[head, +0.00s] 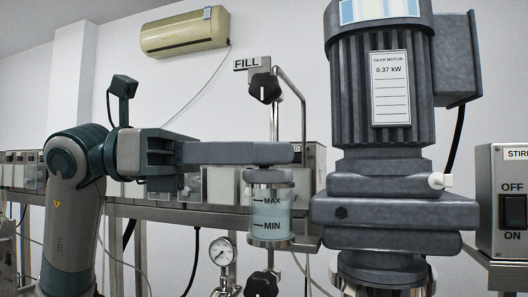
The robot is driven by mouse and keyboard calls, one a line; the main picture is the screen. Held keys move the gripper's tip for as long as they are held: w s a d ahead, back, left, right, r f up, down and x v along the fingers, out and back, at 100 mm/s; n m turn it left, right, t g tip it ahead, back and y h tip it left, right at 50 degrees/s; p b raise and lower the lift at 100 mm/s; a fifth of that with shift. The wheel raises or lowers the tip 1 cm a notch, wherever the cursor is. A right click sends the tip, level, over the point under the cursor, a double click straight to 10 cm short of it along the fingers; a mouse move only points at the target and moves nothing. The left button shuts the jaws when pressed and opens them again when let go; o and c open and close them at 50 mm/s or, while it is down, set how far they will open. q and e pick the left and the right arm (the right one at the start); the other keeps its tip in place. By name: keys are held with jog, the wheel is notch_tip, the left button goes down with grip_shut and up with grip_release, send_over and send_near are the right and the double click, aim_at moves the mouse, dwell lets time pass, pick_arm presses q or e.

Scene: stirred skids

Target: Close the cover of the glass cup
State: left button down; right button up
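The glass cup (271,213) is a clear cylinder marked MAX and MIN, standing upright in the middle of the head view between metal fittings. A grey round piece, which looks like its cover (270,176), sits at its top. My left gripper (287,153) reaches in from the left, with its long grey fingers level over the top of the cup. The fingers are seen side-on and overlap, so the gap between them does not show. They hide what lies just above the cover, and I cannot tell whether they touch it. My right gripper is not in view.
A large gear motor (388,105) stands close on the right. A FILL valve with a black knob (264,88) and a bent pipe rise above the cup. A pressure gauge (222,251) and another black knob (262,284) are below. A switch box (507,200) is at far right.

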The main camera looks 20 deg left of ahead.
pick_arm(q)
jog(key=shift+w+d+f+n+t+b, duration=0.1)
jog(key=shift+n+t+b, duration=0.2)
jog(key=shift+t+b, duration=0.3)
jog(key=shift+w+d+n+t+y+b, duration=0.1)
jog(key=shift+d+n+t+y+b, duration=0.05)
jog(key=shift+n+t+y+b, duration=0.4)
jog(key=shift+t, duration=0.25)
jog(key=c, duration=1.9)
grip_release()
jog(key=shift+r, duration=0.2)
